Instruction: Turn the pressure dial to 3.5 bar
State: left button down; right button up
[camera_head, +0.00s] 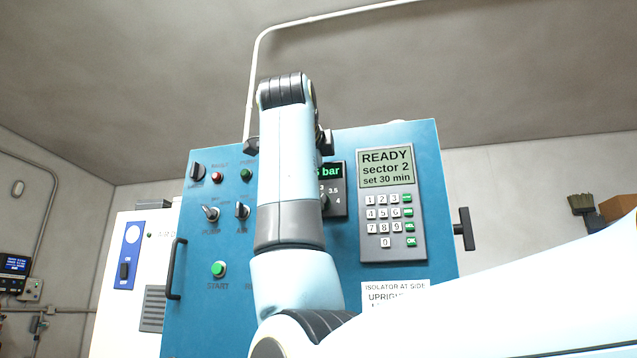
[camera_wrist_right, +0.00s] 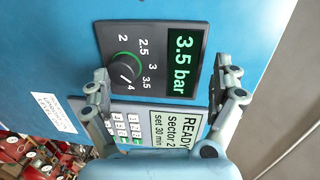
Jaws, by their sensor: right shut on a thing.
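The pressure dial (camera_wrist_right: 122,68) is a round dark knob on a black unit, with a scale from 2 to 4, in the right wrist view. Its white mark points toward the upper end, near 3.5 and 4. The green display (camera_wrist_right: 181,66) reads 3.5 bar. My right gripper (camera_wrist_right: 160,80) is at the dial unit, shut on it with its fingers wide apart; the exact contact is unclear. In the head view my right forearm covers most of the dial unit (camera_head: 337,190). My left gripper is out of view.
The blue cabinet (camera_head: 420,260) carries a keypad panel (camera_head: 390,205) reading READY, sector 2, set 30 min, right of the dial. Switches and a green start button (camera_head: 218,269) are to the left. A black handle (camera_head: 175,268) and a side isolator handle (camera_head: 464,229) stick out.

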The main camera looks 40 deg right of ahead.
jog(key=shift+s+a+r, duration=0.3)
jog(key=shift+s+a, duration=0.1)
jog(key=shift+s, duration=0.05)
jog(key=c, duration=0.3)
jog(key=b+v, duration=0.2)
jog(key=v, duration=0.1)
jog(key=f+b+v, duration=0.1)
jog(key=b+v, duration=0.2)
jog(key=v, duration=0.1)
jog(key=f+b+v, duration=0.1)
jog(key=b+v, duration=0.1)
jog(key=v, duration=0.1)
jog(key=shift+s+a+f+b, duration=0.15)
jog(key=shift+s+a+b, duration=0.2)
dwell(0.6)
